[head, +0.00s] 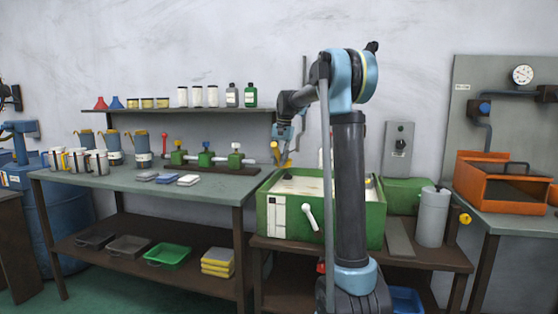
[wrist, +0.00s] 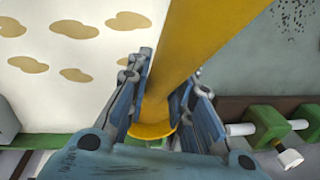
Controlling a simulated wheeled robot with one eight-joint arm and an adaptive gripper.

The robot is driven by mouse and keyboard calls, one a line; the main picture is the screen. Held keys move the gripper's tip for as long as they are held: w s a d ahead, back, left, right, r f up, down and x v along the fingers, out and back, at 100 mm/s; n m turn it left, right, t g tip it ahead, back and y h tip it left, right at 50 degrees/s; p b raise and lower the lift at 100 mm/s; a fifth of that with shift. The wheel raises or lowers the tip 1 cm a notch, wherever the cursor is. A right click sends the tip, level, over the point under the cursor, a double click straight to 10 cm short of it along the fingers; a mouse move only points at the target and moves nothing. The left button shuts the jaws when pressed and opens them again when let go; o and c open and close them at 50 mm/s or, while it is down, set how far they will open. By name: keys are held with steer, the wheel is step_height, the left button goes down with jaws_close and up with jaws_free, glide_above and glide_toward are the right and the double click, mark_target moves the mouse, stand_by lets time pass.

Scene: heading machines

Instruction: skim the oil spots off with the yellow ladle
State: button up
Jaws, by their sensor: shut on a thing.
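My gripper (head: 285,142) is above the left part of the green tank (head: 345,218). In the wrist view its blue fingers (wrist: 166,98) are shut on the handle of the yellow ladle (wrist: 190,45). The ladle shows small and yellow below the gripper in the head view (head: 284,160); its bowl is not clear to see. Pale liquid (wrist: 110,65) fills the tank, and several tan oil spots (wrist: 70,29) lie on it at the upper left of the wrist view. My arm hides part of the tank in the head view.
A grey cylinder (head: 432,217) stands right of the tank. Left of the tank is a bench (head: 215,190) with green valve blocks (head: 206,158), also seen in the wrist view (wrist: 262,125), plus jugs and mugs. An orange bin (head: 490,182) stands far right.

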steer(key=shift+f, duration=5.4)
steer(key=shift+s+d, duration=1.95)
steer(key=shift+d, duration=4.2)
steer(key=shift+s+d, duration=1.95)
steer(key=shift+d, duration=4.15)
step_height(320, 180, up, 12)
steer(key=shift+f, duration=0.2)
